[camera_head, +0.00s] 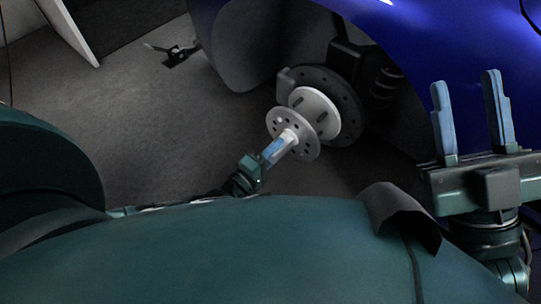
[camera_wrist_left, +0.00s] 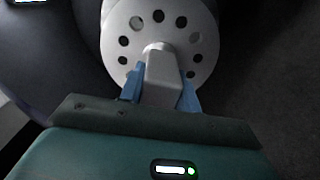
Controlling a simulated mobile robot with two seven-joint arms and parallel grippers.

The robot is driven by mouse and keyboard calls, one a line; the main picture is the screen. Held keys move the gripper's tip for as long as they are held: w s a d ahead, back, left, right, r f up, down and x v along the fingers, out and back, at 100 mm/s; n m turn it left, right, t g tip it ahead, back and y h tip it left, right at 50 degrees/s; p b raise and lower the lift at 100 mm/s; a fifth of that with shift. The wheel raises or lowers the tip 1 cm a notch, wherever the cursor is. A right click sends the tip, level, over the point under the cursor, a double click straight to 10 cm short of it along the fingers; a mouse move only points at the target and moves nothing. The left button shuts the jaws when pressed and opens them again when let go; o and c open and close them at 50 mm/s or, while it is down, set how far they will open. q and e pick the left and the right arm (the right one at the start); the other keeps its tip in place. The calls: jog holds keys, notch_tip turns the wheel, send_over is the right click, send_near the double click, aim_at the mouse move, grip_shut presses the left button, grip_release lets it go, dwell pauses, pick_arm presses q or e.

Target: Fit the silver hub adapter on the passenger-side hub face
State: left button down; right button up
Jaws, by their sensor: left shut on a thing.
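The silver hub adapter (camera_head: 307,147) is a round disc with a ring of holes and a stub handle. In the left wrist view the adapter (camera_wrist_left: 199,65) fills the top centre. My left gripper (camera_head: 275,150) is shut on its stub, with a blue finger on each side; the gripper also shows in the left wrist view (camera_wrist_left: 160,90). The pale hub face (camera_head: 325,108), with studs, sits in front of a dark brake disc. The adapter is in front of it and overlaps its lower left; I cannot tell whether they touch. My right gripper (camera_head: 469,115) is open and empty at the right.
The blue car body (camera_head: 440,40) fills the upper right, above the dark brake disc (camera_head: 350,90). A grey curved panel (camera_head: 245,50) stands left of the hub. A small black stand (camera_head: 178,56) is on the grey floor at upper left.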

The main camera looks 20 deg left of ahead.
aim_at(289, 136)
pick_arm(q)
jog(key=shift+b+x, duration=0.35)
jog(key=shift+x, duration=1.15)
jog(key=shift+w+d+r, duration=0.2)
jog(key=shift+w, duration=0.3)
pick_arm(e)
jog(key=shift+s+r+n+y, duration=0.25)
jog(key=shift+r+n+y, duration=0.35)
jog(key=shift+n+y, duration=0.25)
jog(key=shift+d, duration=0.1)
pick_arm(q)
jog(key=shift+w+d, duration=0.15)
jog(key=shift+w, duration=0.45)
jog(key=shift+w+d, duration=0.15)
jog(key=shift+w, duration=0.2)
pick_arm(e)
jog(key=shift+g, duration=0.3)
pick_arm(q)
jog(key=shift+x, duration=1.4)
